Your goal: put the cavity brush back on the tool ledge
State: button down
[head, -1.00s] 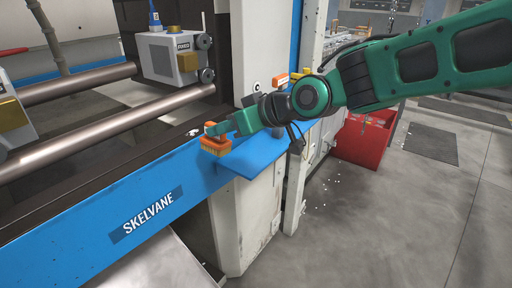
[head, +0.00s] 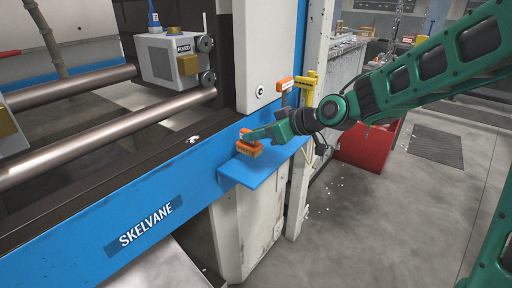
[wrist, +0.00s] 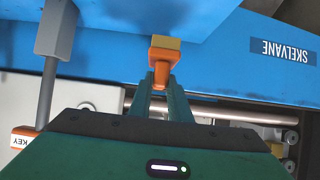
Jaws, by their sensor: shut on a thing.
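The cavity brush (head: 249,151) has an orange body and a tan bristle block. It is at the back left of the blue tool ledge (head: 262,176), over the ledge surface in the head view. I cannot tell whether it touches the ledge. My gripper (head: 253,136) reaches in from the right and is shut on the brush's orange handle. In the wrist view the brush (wrist: 165,52) stands out beyond the fingertips of my gripper (wrist: 161,84), bristle block away from me, with the blue ledge (wrist: 140,20) behind it.
The blue machine beam marked SKELVANE (head: 150,225) runs left of the ledge. A white post (head: 262,60) rises behind it. An orange block (head: 285,84) and a yellow handle (head: 306,90) are near the ledge's back right. A red bin (head: 365,145) stands on the floor.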

aim_at(258, 146)
jog(key=shift+w+d+f, duration=0.15)
jog(key=shift+f, duration=0.2)
notch_tip(258, 146, down, 4)
jog(key=shift+r, duration=0.15)
jog(key=c, duration=1.7)
grip_release()
jog(key=shift+o, duration=0.2)
jog(key=shift+r, duration=0.1)
jog(key=v, duration=1.2)
